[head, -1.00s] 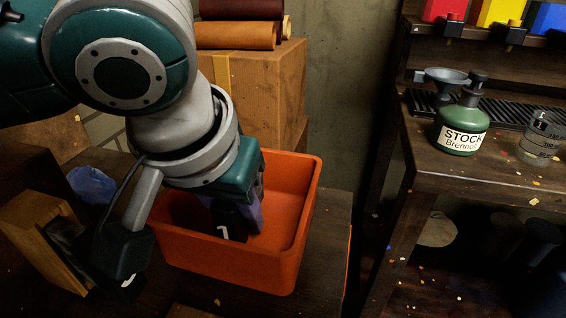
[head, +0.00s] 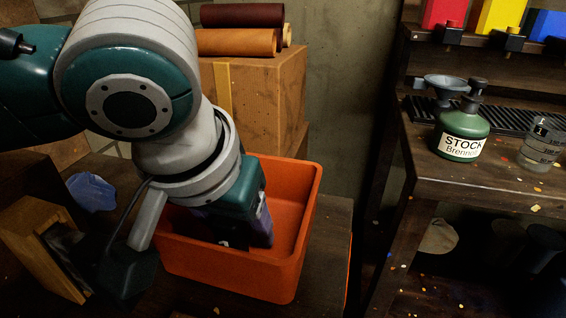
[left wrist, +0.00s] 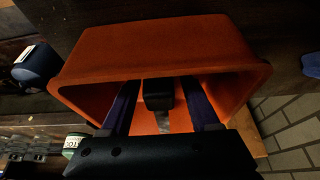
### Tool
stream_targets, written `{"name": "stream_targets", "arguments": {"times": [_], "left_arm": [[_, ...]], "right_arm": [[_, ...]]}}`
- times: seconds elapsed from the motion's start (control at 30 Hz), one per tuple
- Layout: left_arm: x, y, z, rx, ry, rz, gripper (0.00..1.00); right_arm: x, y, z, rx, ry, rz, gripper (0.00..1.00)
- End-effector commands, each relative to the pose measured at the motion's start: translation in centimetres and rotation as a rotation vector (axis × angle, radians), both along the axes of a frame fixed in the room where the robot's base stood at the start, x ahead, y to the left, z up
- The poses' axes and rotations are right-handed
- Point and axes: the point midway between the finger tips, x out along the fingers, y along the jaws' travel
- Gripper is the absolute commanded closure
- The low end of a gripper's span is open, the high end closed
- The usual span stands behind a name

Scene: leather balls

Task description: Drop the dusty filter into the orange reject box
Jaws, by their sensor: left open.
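The orange reject box (head: 235,272) stands on the dark bench in the head view, and its wall fills much of the left wrist view (left wrist: 150,50). My left gripper (head: 240,230) points down inside the box. In the left wrist view its two purple fingers (left wrist: 162,100) are apart. A dark block (left wrist: 158,93) with a pale grey part below it shows between them; it may be the dusty filter, but I cannot tell for sure, nor whether it rests on the box floor. In the head view the gripper hides the area under it. My right gripper is not in view.
A wooden frame-like object (head: 40,245) and a crumpled bluish item (head: 92,191) lie left of the box. A cardboard box (head: 265,95) with leather rolls (head: 240,40) stands behind. A workbench with a green STOCK bottle (head: 462,130) is at right.

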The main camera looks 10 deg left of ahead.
Motion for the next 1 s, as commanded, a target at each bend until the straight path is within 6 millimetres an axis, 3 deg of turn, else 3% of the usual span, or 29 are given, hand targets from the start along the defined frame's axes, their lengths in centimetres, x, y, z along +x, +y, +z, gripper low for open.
{"name": "stream_targets", "arguments": {"times": [0.17, 0.4, 0.6, 1.0], "left_arm": [[-0.6, 0.0, 2.3, -0.002, -0.002, 0.0, 0.38], [-2.7, 0.0, 7.4, -0.003, -0.003, -0.001, 0.38], [-4.1, 0.1, 10.4, -0.002, -0.001, 0.0, 0.38], [-4.6, 0.1, 11.3, 0.0, 0.0, 0.001, 0.38]], "right_arm": [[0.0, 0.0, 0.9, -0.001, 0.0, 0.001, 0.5], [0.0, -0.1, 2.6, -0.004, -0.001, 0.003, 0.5], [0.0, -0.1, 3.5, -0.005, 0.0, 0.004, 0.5], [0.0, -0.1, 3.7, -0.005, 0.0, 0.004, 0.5]]}}
